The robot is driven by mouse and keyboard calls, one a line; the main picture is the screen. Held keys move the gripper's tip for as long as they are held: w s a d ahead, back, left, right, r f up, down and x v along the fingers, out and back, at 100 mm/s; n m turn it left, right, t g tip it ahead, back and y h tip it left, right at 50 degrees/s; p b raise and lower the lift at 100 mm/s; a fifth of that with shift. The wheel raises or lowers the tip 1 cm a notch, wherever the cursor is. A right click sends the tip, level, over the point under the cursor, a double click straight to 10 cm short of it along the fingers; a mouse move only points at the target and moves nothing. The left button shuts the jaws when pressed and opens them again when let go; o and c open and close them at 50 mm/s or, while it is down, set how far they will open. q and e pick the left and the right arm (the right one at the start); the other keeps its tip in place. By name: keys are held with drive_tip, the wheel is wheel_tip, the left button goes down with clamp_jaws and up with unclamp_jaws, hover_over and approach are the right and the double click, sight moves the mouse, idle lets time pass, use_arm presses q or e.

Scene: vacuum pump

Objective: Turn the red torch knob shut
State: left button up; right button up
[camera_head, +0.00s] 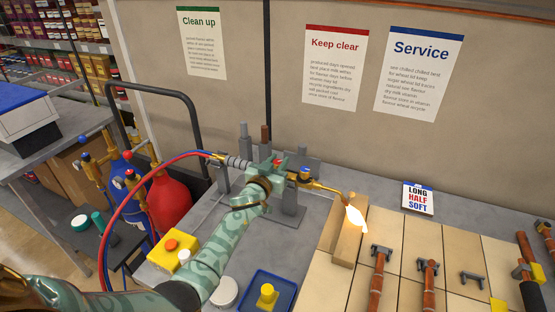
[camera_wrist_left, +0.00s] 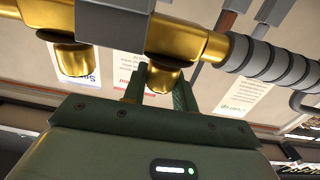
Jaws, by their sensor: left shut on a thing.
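The brass torch (camera_head: 325,186) rests on a grey stand at the middle of the bench, its bent tip burning with a bright flame (camera_head: 356,217). A bit of the red torch knob (camera_head: 278,161) shows at my left gripper (camera_head: 273,167); the gripper hides most of it. The blue knob (camera_head: 305,170) sits just to its right, clear of the jaws. In the left wrist view, the fingers (camera_wrist_left: 160,92) are closed about a brass valve stub (camera_wrist_left: 165,77) under the torch body; no red shows there. My right gripper is not in view.
The flame points at a wooden block (camera_head: 347,240). Red and blue hoses (camera_head: 135,180) run from the torch to a red cylinder (camera_head: 170,200) and a blue one. A yellow box (camera_head: 172,252) and a blue tray (camera_head: 250,297) lie near my left arm. Copper pipes (camera_head: 428,275) lie at the right.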

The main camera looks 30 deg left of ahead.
use_arm(q)
drive_tip(key=shift+a+m+h+p, duration=0.15)
drive_tip(key=shift+m+h+p, duration=0.35)
drive_tip(key=shift+m+h, duration=0.9)
drive_tip(key=shift+h, duration=0.6)
drive_tip(key=h, duration=0.1)
drive_tip(key=m+g+h, duration=0.1)
drive_tip(key=shift+f+m+h+b, duration=0.2)
drive_tip(key=shift+m+h+b, duration=0.1)
drive_tip(key=shift+h+b, duration=0.1)
drive_tip(key=m+g+h+b, duration=0.1)
drive_tip(key=h+b, duration=0.1)
drive_tip(key=m+g+h+b, duration=0.1)
drive_tip(key=m+h+b, duration=0.1)
drive_tip(key=shift+f+g+h+b, duration=0.15)
drive_tip(key=shift+g+h+b, duration=0.15)
drive_tip(key=shift+b, duration=0.05)
drive_tip(key=shift+r+m+g+h+b, duration=0.2)
drive_tip(key=shift+m+g+h+b, duration=0.45)
drive_tip(key=shift+m+b, duration=0.2)
drive_tip(key=o, duration=1)
drive_tip(key=shift+c, duration=0.2)
